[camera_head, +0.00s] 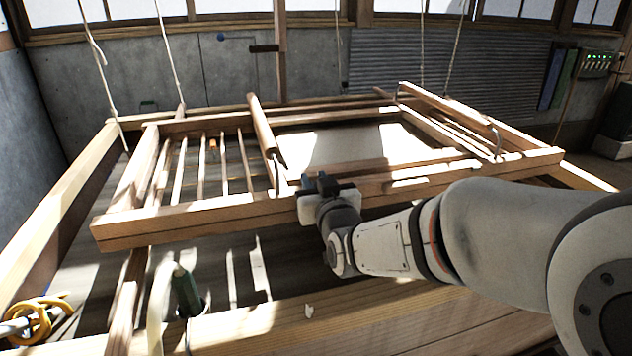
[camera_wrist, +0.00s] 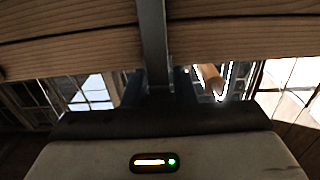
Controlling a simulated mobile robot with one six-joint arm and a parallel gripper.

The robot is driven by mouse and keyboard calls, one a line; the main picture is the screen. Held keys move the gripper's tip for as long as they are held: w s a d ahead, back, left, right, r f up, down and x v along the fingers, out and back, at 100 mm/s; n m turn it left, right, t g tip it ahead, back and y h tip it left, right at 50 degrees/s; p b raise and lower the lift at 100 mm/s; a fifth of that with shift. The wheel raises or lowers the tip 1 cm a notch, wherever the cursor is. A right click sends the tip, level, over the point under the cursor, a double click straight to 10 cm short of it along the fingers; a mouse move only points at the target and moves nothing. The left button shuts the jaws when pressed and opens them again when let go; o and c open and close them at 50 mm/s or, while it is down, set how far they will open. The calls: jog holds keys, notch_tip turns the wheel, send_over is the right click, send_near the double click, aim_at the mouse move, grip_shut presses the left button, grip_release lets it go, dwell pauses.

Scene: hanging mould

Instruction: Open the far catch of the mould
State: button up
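The mould (camera_head: 200,218) is a wide double wooden frame hung level on ropes, with slats at left and a pale sheet at right. A curved metal catch (camera_head: 497,138) shows at its right end, and another metal hook (camera_head: 398,92) at the far right corner. My gripper (camera_head: 322,182) is at the middle of the front beam. In the wrist view, a grey metal strap (camera_wrist: 153,40) crosses two wooden beams (camera_wrist: 70,45) and runs down between my dark fingers (camera_wrist: 159,88). I cannot tell whether the fingers touch it, nor which catch it belongs to.
A wooden rod (camera_head: 262,130) lies across the mould left of my gripper. Ropes (camera_head: 168,55) hang at both sides. A wooden vat edge (camera_head: 270,318) runs below in front, with a green-handled tool (camera_head: 186,290) and yellow cord (camera_head: 42,318) at left.

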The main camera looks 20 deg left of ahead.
grip_shut()
jog(key=shift+f, duration=0.1)
jog(key=b, duration=0.2)
jog(key=shift+s+f+t+b, duration=0.15)
jog(key=shift+f+t+b, duration=0.15)
jog(key=shift+t, duration=0.1)
jog(key=s+d+t+y+b, duration=0.1)
jog(key=b, duration=0.6)
jog(key=shift+r, duration=0.1)
jog(key=shift+s+r+t+b, duration=0.25)
jog(key=shift+t+b, duration=0.35)
jog(key=shift+b, duration=0.3)
jog(key=shift+r+y, duration=0.1)
jog(key=shift+y, duration=0.2)
jog(key=shift+o, duration=2.3)
grip_release()
